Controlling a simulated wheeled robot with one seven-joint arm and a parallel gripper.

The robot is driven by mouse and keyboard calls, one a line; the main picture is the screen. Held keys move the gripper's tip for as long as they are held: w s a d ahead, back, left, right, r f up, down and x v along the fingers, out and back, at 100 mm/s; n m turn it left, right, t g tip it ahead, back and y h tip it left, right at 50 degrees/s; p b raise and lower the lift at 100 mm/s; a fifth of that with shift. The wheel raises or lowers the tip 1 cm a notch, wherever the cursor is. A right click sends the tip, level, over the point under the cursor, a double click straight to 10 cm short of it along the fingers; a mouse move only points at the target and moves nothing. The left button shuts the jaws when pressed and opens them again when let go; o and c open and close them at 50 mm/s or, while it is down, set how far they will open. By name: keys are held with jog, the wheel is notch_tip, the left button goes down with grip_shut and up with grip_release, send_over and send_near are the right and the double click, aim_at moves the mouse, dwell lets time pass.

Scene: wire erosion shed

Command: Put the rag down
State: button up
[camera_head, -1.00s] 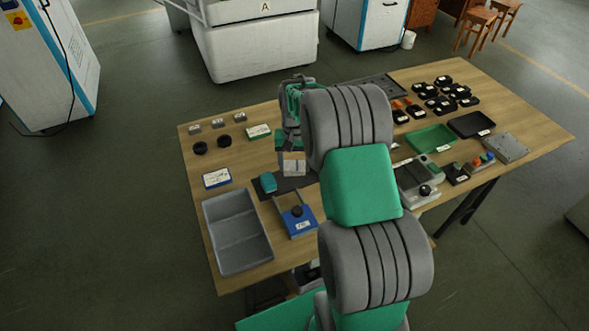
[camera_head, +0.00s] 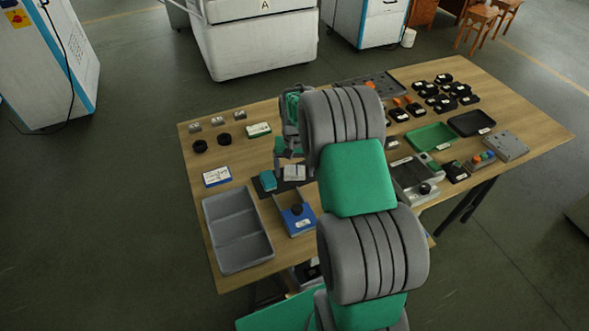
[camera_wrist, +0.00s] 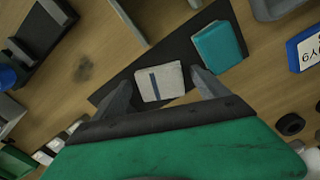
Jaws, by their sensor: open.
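The rag (camera_head: 294,173), a pale folded pad, lies on the dark mat (camera_head: 264,191) in the head view. In the wrist view the rag (camera_wrist: 159,83) shows a dark stripe and sits on the black mat (camera_wrist: 178,36), between my spread fingers. My gripper (camera_wrist: 160,80) is open, with one finger at each side of the rag; small gaps show beside it. In the head view my gripper (camera_head: 288,158) is just behind the rag, partly hidden by my arm.
A teal block (camera_head: 268,180) lies on the mat close beside the rag, near one finger. My arm hides the table's middle.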

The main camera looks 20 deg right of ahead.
aim_at(294, 171)
notch_tip(294, 171, up, 12)
jog(key=s+a+r+n+t, duration=0.2)
jog(key=s+a+r, duration=0.5)
jog(key=s, duration=0.1)
jog(key=s+a+f+n+t, duration=0.1)
jog(key=s+a, duration=0.3)
jog(key=s, duration=0.8)
jog(key=shift+s+a+n+b, duration=0.2)
jog(key=shift+s+n+b, duration=0.15)
jog(key=shift+n, duration=0.55)
jog(key=shift+f, duration=0.1)
